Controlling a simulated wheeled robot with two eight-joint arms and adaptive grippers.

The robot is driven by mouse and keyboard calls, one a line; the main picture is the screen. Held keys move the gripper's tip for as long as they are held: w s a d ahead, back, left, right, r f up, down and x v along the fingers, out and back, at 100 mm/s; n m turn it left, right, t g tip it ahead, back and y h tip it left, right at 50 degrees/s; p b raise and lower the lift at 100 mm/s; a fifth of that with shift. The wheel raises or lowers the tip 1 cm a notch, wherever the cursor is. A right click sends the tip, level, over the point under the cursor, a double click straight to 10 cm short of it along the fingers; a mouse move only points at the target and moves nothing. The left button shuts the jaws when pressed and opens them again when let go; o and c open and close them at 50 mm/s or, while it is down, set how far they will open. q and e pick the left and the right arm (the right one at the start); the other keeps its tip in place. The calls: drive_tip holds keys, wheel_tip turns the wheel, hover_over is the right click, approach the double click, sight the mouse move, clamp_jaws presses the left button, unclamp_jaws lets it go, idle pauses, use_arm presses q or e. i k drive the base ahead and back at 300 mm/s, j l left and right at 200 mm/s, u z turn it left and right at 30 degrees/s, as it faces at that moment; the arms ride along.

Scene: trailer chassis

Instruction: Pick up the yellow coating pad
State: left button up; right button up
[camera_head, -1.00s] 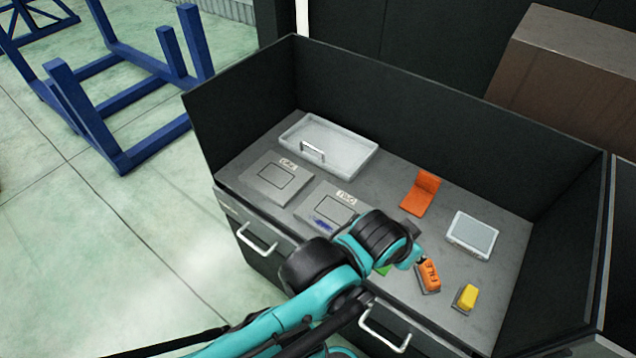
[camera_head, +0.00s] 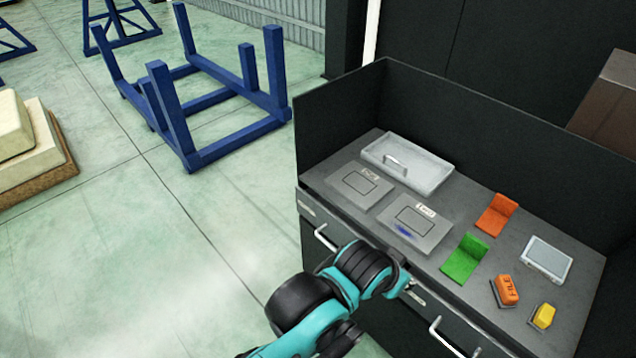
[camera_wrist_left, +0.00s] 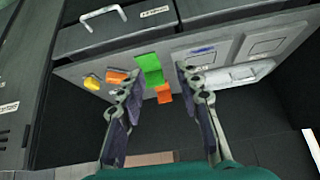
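The yellow coating pad (camera_head: 543,317) sits on the grey worktop at the near right corner, beside the orange FILE block (camera_head: 507,290). In the left wrist view the yellow pad (camera_wrist_left: 92,82) is at the left, outside the gap between the fingers. My left gripper (camera_wrist_left: 158,76) is open with nothing between its fingers. In the head view my left arm reaches the bench's front edge, left of the pad and apart from it; its fingers are mostly hidden behind the wrist. My right gripper is not in view.
A green bracket (camera_head: 464,259), an orange bracket (camera_head: 496,214) and a grey-framed pad (camera_head: 548,259) lie near the yellow pad. Two flat plates and a light tray (camera_head: 408,165) are further left. Dark walls (camera_head: 470,140) enclose the worktop's back and sides. Drawer handles (camera_head: 449,337) protrude in front.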

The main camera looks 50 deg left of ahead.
sight(541, 317)
drive_tip(key=i+l+u, duration=0.1)
drive_tip(key=u, duration=0.3)
drive_tip(key=i+l+u, duration=0.1)
drive_tip(key=l+u, duration=0.45)
drive_tip(key=u, duration=0.3)
drive_tip(key=i, duration=0.35)
drive_tip(key=z, duration=1.65)
drive_tip(key=j+z, duration=0.1)
drive_tip(key=z, duration=0.3)
drive_tip(key=k+z, duration=0.1)
drive_tip(key=z, duration=0.7)
drive_tip(key=k+j, duration=0.05)
drive_tip(key=k, duration=0.05)
